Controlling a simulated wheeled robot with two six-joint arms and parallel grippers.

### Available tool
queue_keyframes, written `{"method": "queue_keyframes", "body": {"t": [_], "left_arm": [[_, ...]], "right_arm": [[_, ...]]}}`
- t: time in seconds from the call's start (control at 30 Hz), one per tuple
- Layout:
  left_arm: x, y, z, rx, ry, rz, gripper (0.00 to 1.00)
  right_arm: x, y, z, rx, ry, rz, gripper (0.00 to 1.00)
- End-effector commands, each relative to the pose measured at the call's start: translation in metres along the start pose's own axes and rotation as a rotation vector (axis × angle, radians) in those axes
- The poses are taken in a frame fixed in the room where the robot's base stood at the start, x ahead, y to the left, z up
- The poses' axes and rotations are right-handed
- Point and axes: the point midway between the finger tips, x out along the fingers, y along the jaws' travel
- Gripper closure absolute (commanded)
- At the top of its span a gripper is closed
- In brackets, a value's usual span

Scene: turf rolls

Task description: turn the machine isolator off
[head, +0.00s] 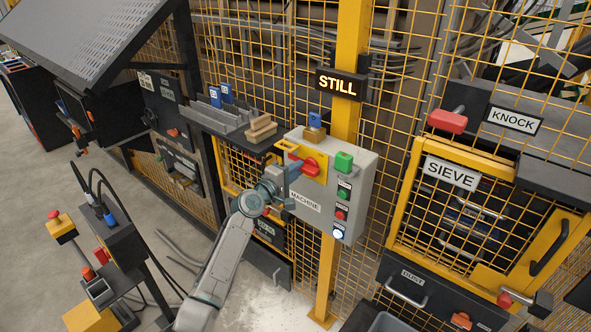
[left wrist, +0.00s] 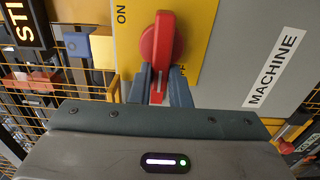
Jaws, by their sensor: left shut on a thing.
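The isolator is a red rotary handle (head: 310,165) on a yellow plate (head: 291,151), at the upper left of the grey box labelled MACHINE (head: 357,177). My left gripper (head: 289,174) reaches it from the lower left. In the left wrist view the gripper's two fingers (left wrist: 161,88) are shut on the near end of the red handle (left wrist: 160,38), one on each side. The handle stands upright in that picture. The ON mark (left wrist: 122,14) shows to its left; the OFF mark is mostly hidden by a finger. My right gripper is not in view.
A sign reading STILL (head: 339,84) glows above. Yellow mesh fencing stands behind.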

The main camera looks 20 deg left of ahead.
Motion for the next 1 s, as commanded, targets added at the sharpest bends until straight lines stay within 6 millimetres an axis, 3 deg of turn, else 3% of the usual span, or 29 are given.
{"method": "queue_keyframes", "body": {"t": [0.4,0.43,0.53,0.87,1.0], "left_arm": [[0.000,-0.002,0.000,-0.011,-0.001,-0.002,1.00],[0.000,-0.002,0.000,-0.011,-0.001,-0.002,0.82],[0.000,-0.002,0.000,-0.010,0.000,-0.002,0.62],[-0.002,-0.001,0.000,-0.008,0.000,-0.001,0.62],[-0.017,-0.003,0.000,-0.006,0.001,-0.001,0.62]], "right_arm": [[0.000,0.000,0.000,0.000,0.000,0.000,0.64],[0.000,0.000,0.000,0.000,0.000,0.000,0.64],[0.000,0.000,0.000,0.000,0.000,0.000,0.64],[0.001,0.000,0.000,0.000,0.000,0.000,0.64],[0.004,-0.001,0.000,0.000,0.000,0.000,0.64]]}}
